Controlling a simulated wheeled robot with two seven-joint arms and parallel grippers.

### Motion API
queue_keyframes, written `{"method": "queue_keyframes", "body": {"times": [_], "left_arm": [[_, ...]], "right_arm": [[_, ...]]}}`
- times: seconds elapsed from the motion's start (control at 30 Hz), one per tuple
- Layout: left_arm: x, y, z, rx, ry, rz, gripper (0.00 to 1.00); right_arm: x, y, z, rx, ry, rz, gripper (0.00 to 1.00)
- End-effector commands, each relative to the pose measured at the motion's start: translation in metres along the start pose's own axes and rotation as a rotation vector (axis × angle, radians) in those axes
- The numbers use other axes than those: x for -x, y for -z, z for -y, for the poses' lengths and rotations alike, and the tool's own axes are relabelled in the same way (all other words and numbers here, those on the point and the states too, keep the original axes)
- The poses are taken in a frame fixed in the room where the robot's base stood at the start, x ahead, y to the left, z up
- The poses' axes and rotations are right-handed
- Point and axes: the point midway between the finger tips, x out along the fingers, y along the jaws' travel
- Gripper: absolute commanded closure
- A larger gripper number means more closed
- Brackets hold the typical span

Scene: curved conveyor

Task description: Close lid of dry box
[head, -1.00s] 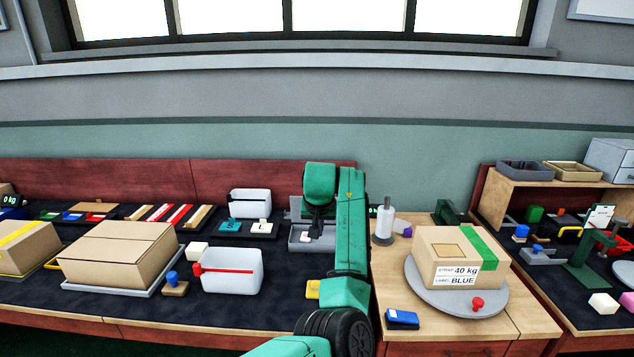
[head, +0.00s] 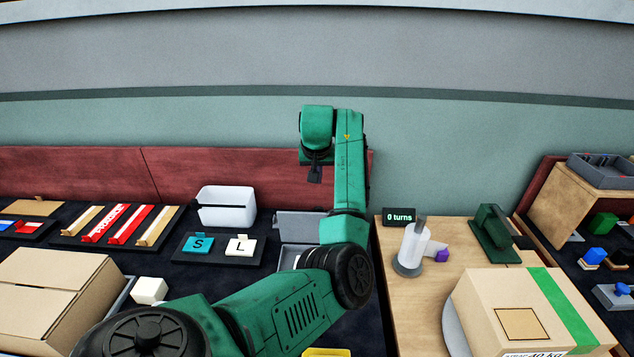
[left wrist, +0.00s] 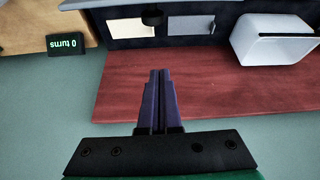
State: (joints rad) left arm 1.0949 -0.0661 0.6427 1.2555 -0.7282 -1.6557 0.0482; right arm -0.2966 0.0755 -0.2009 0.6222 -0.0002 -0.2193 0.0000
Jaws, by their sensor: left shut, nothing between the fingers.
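The dry box appears to be the grey box (head: 289,258) left of the wooden table, with its grey lid (head: 298,226) standing up open at the back. My green arm hides its right side and part of its front. My left gripper (head: 314,178) is shut and empty, pointing down above and behind the lid, in front of the red back panel. In the left wrist view its dark fingers (left wrist: 160,73) are together over the red panel. I cannot tell contact with the lid, and none shows. My right gripper is not in view.
A white bin (head: 227,206) and the S and L cards (head: 198,244) stand left of the box. A "0 turns" display (head: 399,217) and a white cylinder (head: 413,250) stand to the right. A large carton (head: 530,310) is at the front right.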

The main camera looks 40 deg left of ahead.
Motion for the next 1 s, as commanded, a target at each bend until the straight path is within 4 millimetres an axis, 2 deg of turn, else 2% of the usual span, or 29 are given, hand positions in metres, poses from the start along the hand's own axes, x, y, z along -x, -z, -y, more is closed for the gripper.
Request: {"method": "queue_keyframes", "body": {"times": [0.2, 0.47, 0.73, 1.0], "left_arm": [[-0.040, 0.000, 0.001, 0.000, 0.000, 0.004, 1.00], [-0.087, 0.000, 0.001, 0.000, 0.001, 0.002, 1.00], [-0.076, -0.032, -0.001, 0.001, -0.002, 0.000, 1.00], [-0.076, -0.038, 0.000, 0.001, -0.001, -0.001, 1.00]], "right_arm": [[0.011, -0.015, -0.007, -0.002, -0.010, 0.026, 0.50], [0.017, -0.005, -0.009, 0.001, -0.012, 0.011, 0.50], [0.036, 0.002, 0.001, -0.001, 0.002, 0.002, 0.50], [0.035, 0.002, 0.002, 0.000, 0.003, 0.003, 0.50]]}}
